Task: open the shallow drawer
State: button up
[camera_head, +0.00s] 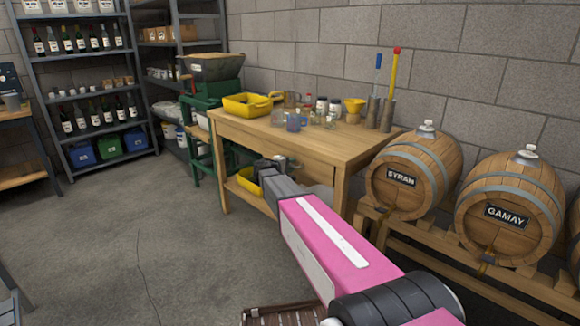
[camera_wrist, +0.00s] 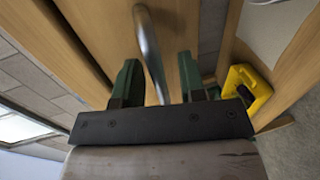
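The wooden workbench (camera_head: 300,145) stands against the block wall.
A yellow tub (camera_head: 247,105), jars and metal cylinders (camera_head: 380,112) stand on the bench top. Barrels (camera_head: 415,175) on a wooden rack are close on the right. A yellow object (camera_wrist: 246,92) shows right of my fingers. Open concrete floor (camera_head: 150,240) lies to the left.

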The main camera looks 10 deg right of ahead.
grip_shut()
jog(key=shift+a, duration=0.1)
jog(key=f+v, duration=0.3)
jog(key=v, duration=1.2)
jog(key=a+f+v, duration=0.1)
jog(key=f+v, duration=0.2)
jog(key=v, duration=1.2)
jog(key=shift+s, duration=0.35)
jog(key=shift+f, duration=0.15)
grip_release()
jog(key=v, duration=1)
jog(key=shift+s+a, duration=0.2)
jog(key=shift+a, duration=0.15)
